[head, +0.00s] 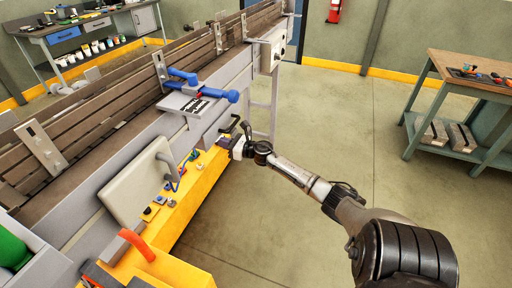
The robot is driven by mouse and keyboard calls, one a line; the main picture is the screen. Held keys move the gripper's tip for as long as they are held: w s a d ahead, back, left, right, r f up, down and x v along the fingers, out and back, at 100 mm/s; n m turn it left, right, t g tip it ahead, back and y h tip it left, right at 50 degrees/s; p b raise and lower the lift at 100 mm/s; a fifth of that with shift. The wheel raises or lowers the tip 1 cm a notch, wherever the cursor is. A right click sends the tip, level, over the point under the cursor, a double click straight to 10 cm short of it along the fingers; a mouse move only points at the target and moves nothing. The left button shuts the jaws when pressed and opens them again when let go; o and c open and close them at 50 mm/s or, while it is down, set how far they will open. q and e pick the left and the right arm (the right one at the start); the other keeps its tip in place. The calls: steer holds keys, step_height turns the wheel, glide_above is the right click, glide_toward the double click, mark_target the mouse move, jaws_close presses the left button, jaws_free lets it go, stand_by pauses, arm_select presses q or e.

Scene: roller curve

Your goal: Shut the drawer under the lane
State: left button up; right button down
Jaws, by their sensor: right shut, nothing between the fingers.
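The yellow drawer (190,217) under the lane stands out from beneath it. Its top is open and small blue, orange and dark items show inside. The lane (107,112) runs above it, with brown slats and a grey side. My right arm reaches in from the lower right, and my right gripper (228,143) is at the drawer's far end. Its fingers are shut with nothing between them. They look close to the yellow front, but I cannot tell whether they touch it. My left gripper is not in view.
A hinged-looking grey panel (136,182) and a blue clamp-like fixture (207,92) stick out above the drawer. An orange handle (136,244) is at the lower left. A wooden-topped workbench (462,70) stands at right. The floor (340,120) between is clear.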

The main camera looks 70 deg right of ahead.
steer(key=s, duration=1)
steer(key=shift+s+a+p, duration=0.15)
steer(key=shift+a+p, duration=0.15)
steer(key=shift+p, duration=0.15)
